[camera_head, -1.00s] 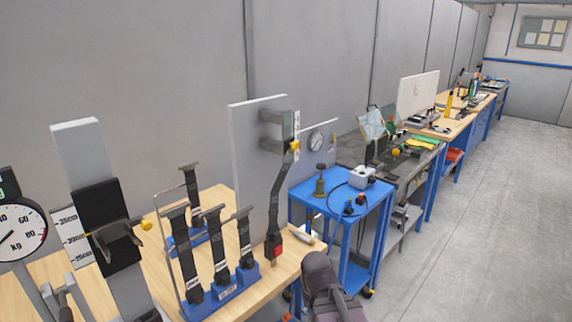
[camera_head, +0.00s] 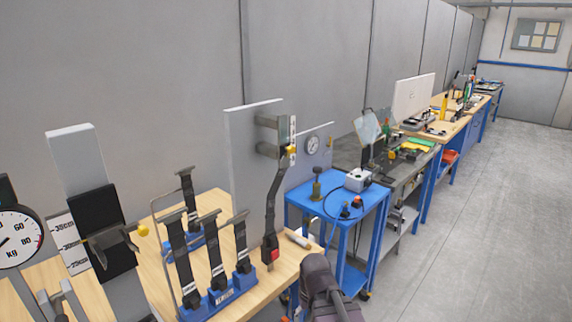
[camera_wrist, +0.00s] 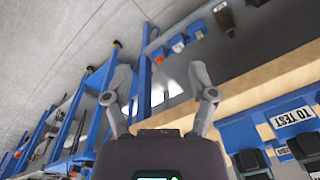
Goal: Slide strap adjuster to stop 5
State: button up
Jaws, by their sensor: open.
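The stop numbers are too small to read. A dark strap (camera_head: 273,195) hangs below it to a red-buttoned buckle (camera_head: 270,251) at the bench. My gripper is at the lower middle of the head view, its fingertips not clear there. In the wrist view my gripper (camera_wrist: 160,96) has its two fingers wide apart, with nothing between them. The adjuster is not recognisable in the wrist view.
A blue rack (camera_head: 218,298) of upright dark straps stands on the wooden bench left of the panel. It also shows in the wrist view beside a "TO TEST" label (camera_wrist: 294,116). A blue cart (camera_head: 335,203) stands to the right. The floor (camera_head: 460,240) at right is clear.

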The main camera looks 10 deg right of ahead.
jog(key=w+a+r+n+t+y+p, duration=0.25)
jog(key=w+r+y+p, duration=0.3)
jog(key=r, duration=0.35)
jog(key=n+t+y+p, duration=0.5)
jog(key=t+p, duration=0.7)
jog(key=p, duration=0.2)
send_near(293, 151)
jog(key=v, duration=0.3)
jog(key=shift+r+m, duration=0.25)
jog(key=shift+r, duration=0.1)
jog(key=shift+w, duration=0.1)
jog(key=x, duration=1.3)
jog(key=shift+w+a+f, duration=0.2)
jog(key=shift+a+f, duration=0.05)
jog(key=shift+b, duration=0.3)
grip_shut()
